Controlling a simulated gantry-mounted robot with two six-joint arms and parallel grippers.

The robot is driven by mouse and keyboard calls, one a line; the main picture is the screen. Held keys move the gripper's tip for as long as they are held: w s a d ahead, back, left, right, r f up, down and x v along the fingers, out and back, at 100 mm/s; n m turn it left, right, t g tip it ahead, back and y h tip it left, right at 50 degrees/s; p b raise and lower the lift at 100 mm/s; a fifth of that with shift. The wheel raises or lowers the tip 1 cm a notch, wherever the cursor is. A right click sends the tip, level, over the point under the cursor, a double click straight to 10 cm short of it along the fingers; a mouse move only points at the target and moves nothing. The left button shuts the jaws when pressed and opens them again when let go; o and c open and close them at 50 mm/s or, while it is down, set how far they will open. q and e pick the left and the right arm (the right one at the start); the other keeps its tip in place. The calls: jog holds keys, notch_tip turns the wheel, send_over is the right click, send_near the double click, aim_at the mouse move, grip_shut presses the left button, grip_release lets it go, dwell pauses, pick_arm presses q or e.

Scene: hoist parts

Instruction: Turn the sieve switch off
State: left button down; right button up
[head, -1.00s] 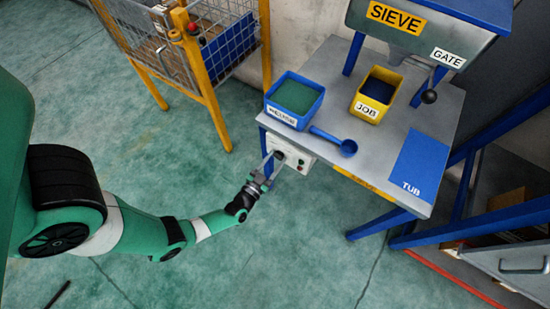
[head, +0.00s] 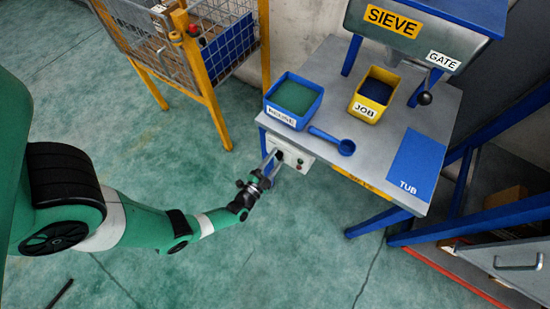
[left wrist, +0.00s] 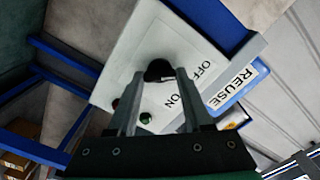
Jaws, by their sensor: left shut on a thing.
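The sieve switch is a black rotary knob (left wrist: 158,70) on a pale switch plate with OFF and ON printed beside it. The plate is on the white control box (head: 297,158) at the bench's front left. My left gripper (head: 274,156) reaches it from the lower left. In the left wrist view its two fingers (left wrist: 160,76) are shut on the knob, one on each side. The knob's pointer is not clear enough to tell its setting. A green button (left wrist: 146,117) and a dark red one sit on the same plate. My right gripper is not in view.
Above the box, the bench (head: 385,150) carries a blue REUSE tub (head: 283,115), a blue scoop (head: 345,147) and a yellow JOB tub (head: 365,109). The sieve (head: 420,40) stands behind. A wire cage (head: 228,55) is at the back left.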

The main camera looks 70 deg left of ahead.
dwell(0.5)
pick_arm(q)
jog(key=shift+c, duration=1.6)
grip_release()
jog(key=shift+s+d, duration=0.1)
jog(key=shift+s+d+r, duration=0.1)
jog(key=shift+s+d, duration=0.1)
jog(key=shift+s, duration=0.05)
jog(key=p+v, duration=0.2)
jog(key=v, duration=0.8)
jog(key=shift+s+d+p, duration=0.2)
jog(key=shift+s+p, duration=0.15)
jog(key=shift+p, duration=0.05)
